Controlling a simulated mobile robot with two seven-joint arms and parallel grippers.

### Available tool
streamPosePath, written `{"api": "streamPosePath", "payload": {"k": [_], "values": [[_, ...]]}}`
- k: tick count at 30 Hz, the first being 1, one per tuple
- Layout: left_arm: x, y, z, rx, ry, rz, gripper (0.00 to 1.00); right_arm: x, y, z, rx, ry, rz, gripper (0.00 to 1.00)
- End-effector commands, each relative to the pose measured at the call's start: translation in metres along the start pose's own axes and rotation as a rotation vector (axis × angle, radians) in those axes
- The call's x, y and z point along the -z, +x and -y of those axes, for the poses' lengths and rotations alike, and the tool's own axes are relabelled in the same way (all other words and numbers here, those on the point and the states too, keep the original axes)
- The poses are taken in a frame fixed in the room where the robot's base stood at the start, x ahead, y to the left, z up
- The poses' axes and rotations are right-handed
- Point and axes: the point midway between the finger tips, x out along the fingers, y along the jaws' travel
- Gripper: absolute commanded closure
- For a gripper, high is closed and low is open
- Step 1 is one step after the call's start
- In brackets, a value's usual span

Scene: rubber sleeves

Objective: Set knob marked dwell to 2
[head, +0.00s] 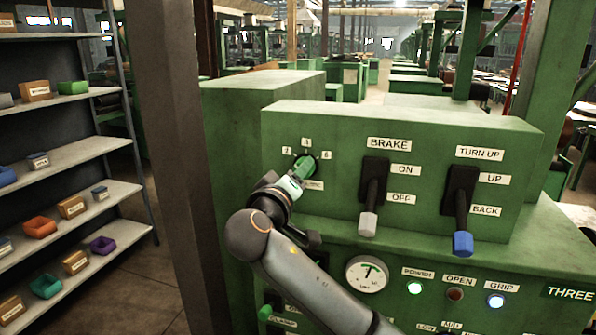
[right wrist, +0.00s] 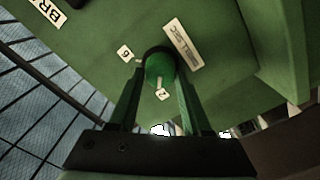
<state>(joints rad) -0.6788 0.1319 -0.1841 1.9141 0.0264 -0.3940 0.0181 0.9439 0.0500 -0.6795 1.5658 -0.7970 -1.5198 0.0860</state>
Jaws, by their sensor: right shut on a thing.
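A round green knob (head: 305,166) sits at the upper left of the green machine's front panel, with small number labels around it; the 2 is at its left and the 6 at its right. My right gripper (head: 293,186) is shut on the knob. In the right wrist view its two fingers (right wrist: 160,95) stand on either side of the knob (right wrist: 160,68). A pale mark on the knob appears to face the 2 label (right wrist: 163,94). My left gripper is not in view.
Right of the knob are the BRAKE lever (head: 370,195) and the TURN UP lever (head: 462,210). Below are a dial gauge (head: 366,273) and lit indicators. A dark post (head: 170,150) and shelves with bins (head: 60,205) stand to the left.

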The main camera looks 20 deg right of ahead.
Motion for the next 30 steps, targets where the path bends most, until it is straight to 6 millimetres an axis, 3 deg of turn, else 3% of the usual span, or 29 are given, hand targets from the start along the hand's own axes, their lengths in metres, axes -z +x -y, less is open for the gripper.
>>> {"api": "streamPosePath", "payload": {"k": [20, 21, 27, 30], "values": [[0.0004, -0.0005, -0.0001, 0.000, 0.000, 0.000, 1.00, -0.0005, -0.0001, 0.0011, 0.001, -0.062, 0.001, 1.00], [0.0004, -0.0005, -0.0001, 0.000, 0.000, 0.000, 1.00, -0.0005, -0.0001, 0.0010, 0.001, -0.062, 0.001, 0.47], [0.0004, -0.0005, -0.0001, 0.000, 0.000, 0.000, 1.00, -0.0004, 0.0000, 0.0008, 0.001, -0.060, 0.000, 0.24], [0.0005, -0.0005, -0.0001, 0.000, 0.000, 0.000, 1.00, -0.0003, 0.0000, 0.0006, 0.000, -0.059, 0.000, 0.22]]}}
